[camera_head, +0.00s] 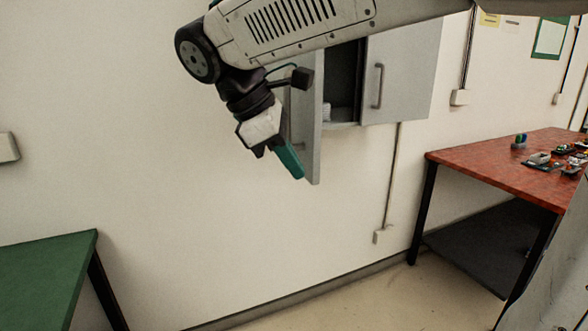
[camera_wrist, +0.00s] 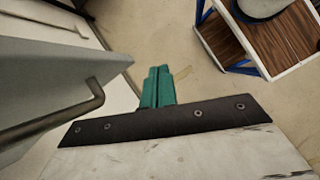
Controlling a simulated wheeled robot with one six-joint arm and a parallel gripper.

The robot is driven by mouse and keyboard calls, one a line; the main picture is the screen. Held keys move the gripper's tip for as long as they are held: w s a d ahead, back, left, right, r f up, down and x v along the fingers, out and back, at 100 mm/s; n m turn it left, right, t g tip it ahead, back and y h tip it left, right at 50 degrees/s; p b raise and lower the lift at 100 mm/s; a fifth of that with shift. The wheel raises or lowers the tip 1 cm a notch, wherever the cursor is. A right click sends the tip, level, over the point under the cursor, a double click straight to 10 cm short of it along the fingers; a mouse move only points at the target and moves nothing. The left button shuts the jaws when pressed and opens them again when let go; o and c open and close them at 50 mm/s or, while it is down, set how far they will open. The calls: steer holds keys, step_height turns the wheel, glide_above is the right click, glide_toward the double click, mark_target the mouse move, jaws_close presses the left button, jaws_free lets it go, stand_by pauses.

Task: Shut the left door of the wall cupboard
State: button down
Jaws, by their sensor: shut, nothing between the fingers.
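The grey wall cupboard hangs on the white wall, partly behind my arm in the head view. Its left door (camera_head: 318,115) stands open, swung out from the wall, with a dark opening (camera_head: 344,80) beside it. The right door (camera_head: 402,70) is closed and has a bar handle. My gripper (camera_head: 291,162) is shut and empty, its teal fingers pointing down, and overlaps the left door's outer side in the head view. In the wrist view the fingers (camera_wrist: 156,88) are together, and the left door (camera_wrist: 60,85) with its bent bar handle (camera_wrist: 75,112) is close on the left. I cannot tell whether they touch.
A red-topped table (camera_head: 500,160) with small devices stands at the right. A green table (camera_head: 45,275) is at the lower left. The wall and floor below the cupboard are mostly clear. A shelf unit with wooden boards (camera_wrist: 270,40) shows in the wrist view.

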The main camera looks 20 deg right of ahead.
steer(key=w+a+r+n+h, duration=0.3)
steer(key=w+a+n, duration=0.2)
steer(key=w+a, duration=0.25)
steer(key=d+r+x, duration=0.1)
steer(key=x, duration=1.1)
steer(key=shift+s+d+t, duration=0.2)
steer(key=shift+d+t, duration=0.1)
steer(key=shift+d, duration=0.1)
